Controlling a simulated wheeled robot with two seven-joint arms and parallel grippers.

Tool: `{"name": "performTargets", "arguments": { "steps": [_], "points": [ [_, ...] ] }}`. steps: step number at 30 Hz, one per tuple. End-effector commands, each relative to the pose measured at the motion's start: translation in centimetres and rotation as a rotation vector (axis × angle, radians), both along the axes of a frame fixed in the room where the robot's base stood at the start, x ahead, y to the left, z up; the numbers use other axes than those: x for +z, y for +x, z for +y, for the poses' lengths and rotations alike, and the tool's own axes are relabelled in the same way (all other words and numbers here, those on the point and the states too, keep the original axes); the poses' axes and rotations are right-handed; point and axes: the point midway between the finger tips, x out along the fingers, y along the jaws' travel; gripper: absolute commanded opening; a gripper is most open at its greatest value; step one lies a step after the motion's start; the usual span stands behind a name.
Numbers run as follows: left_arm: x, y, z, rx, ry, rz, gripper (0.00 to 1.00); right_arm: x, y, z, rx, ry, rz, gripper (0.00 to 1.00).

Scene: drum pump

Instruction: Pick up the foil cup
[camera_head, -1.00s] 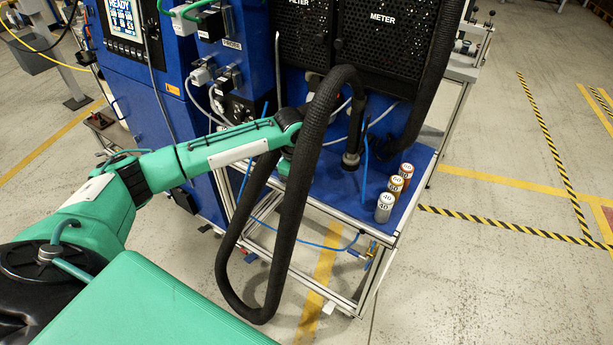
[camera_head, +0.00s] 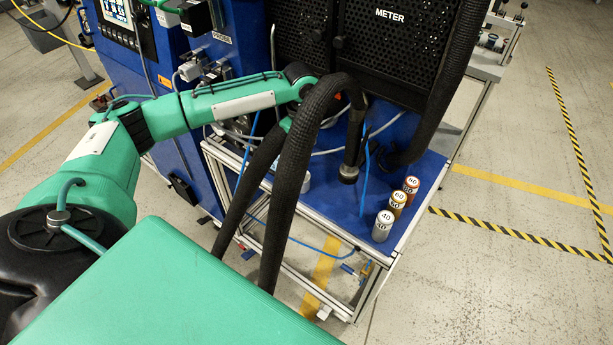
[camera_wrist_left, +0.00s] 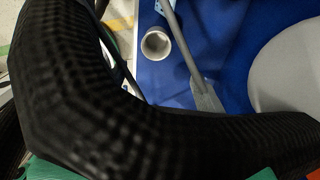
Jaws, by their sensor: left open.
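The foil cup (camera_wrist_left: 156,43) is a small pale silver cup on the blue surface, seen from above into its round mouth in the left wrist view. In the head view a pale piece that looks like it (camera_head: 306,183) shows partly behind the black hose. My left gripper (camera_head: 287,125) is over the cart behind the hose, mostly hidden. In the left wrist view only green parts of my left gripper (camera_wrist_left: 150,172) show at the bottom edge, apart from each other. It is open and does not touch the cup. My right gripper is not in view.
A thick black hose (camera_head: 290,170) loops in front of my left wrist and fills much of the left wrist view (camera_wrist_left: 80,100). Cans marked 40 (camera_head: 382,227), 50 (camera_head: 397,205) and 60 (camera_head: 411,188) stand at the blue cart top's (camera_head: 345,205) right edge. A grey rod (camera_wrist_left: 200,85) stands near the cup.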

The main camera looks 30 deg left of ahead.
Motion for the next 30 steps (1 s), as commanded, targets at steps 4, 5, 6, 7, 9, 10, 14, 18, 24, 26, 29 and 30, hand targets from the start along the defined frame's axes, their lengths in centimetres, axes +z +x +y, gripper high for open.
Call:
{"name": "performTargets", "arguments": {
  "steps": [4, 5, 6, 7, 9, 10, 14, 18, 24, 26, 29, 30],
  "points": [
    [-2.9, -0.1, 0.0, 0.001, 0.000, 0.005, 0.73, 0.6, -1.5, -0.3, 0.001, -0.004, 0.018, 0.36],
    [-3.5, -0.1, 0.0, 0.001, 0.000, 0.004, 0.73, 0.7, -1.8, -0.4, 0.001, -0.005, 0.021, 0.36],
    [-4.3, -0.1, 0.0, 0.001, 0.000, 0.004, 0.73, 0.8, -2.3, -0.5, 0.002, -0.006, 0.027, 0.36],
    [-4.8, -0.1, 0.0, 0.001, 0.000, 0.003, 0.73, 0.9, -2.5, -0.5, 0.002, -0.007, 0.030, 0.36],
    [-5.9, -0.1, 0.0, 0.002, -0.001, 0.003, 0.73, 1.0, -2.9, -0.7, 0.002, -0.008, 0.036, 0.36],
    [-6.2, -0.1, 0.0, 0.001, -0.001, 0.002, 0.73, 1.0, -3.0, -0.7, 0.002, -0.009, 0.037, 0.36],
    [-7.1, -0.1, 0.0, 0.000, 0.000, 0.000, 0.73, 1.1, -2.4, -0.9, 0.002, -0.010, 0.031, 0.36],
    [-8.2, -0.2, -0.1, 0.000, 0.000, 0.002, 0.73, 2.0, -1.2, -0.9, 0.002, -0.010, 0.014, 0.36],
    [-11.3, -0.3, -0.1, 0.001, 0.000, 0.002, 0.73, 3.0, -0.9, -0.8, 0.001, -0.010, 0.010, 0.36],
    [-11.9, -0.3, -0.1, 0.002, 0.000, 0.001, 0.73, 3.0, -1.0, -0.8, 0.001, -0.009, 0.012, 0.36],
    [-12.4, -0.4, -0.1, 0.001, 0.001, 0.001, 0.73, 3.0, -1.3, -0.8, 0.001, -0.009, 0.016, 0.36],
    [-12.4, -0.4, -0.1, 0.001, 0.001, 0.000, 0.73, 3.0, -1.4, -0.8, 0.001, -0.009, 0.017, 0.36]
  ]
}}
